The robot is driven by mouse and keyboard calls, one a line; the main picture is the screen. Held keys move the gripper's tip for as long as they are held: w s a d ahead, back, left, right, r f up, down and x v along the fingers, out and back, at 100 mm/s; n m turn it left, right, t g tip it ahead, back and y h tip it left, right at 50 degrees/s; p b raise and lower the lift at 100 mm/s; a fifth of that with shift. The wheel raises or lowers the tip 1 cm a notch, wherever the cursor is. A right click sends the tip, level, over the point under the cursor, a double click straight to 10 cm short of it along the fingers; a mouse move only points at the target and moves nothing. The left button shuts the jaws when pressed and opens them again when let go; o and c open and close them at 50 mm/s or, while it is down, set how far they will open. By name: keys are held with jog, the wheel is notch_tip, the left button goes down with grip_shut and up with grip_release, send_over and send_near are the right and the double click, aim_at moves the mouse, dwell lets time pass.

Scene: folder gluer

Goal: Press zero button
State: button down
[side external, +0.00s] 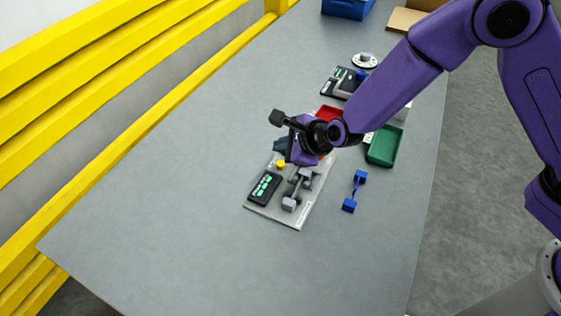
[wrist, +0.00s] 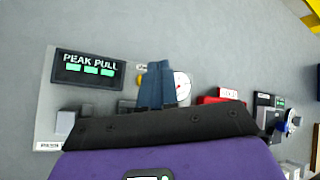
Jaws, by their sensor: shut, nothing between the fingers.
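A pull-test fixture on a light base plate (side external: 299,220) lies on the grey table. It has a black display box (side external: 264,188) with green readouts, labelled "PEAK PULL" in the wrist view (wrist: 89,68), and grey clamp parts (side external: 298,190). A small yellow button-like part (side external: 281,163) sits near its far end; in the wrist view a sliver of yellow (wrist: 142,79) shows just left of my fingers. No zero label is readable. My gripper (wrist: 158,66) has its blue fingers together, empty, beside the yellow part and overlapping a white dial (wrist: 182,86). Contact cannot be told.
A blue dumbbell-shaped piece (side external: 355,191) lies right of the fixture. A green tray (side external: 385,146) and a red tray (side external: 329,113) stand behind it. Another black device (side external: 342,82) is farther back. The table's near left is clear; yellow rails (side external: 130,60) run along the left.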

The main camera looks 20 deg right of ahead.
jog(key=shift+r, duration=1.25)
jog(key=s+d+r+n+g+y, duration=0.1)
jog(key=s+d+r+n+g, duration=0.3)
jog(key=s+n, duration=0.5)
jog(key=s+d+r+n+g, duration=0.2)
jog(key=s+d+r+n, duration=0.3)
jog(key=s+n, duration=0.4)
jog(key=s+d+n+g+h, duration=0.1)
jog(key=s+d+n+h, duration=0.1)
jog(key=s+d+n, duration=0.5)
jog(key=s+d+r+n+g+h, duration=0.1)
jog(key=s+d+n, duration=0.6)
jog(key=d, duration=0.8)
jog(key=shift+r+n+h, duration=0.15)
jog(key=shift+n+h, duration=0.75)
jog(key=shift+n, duration=0.2)
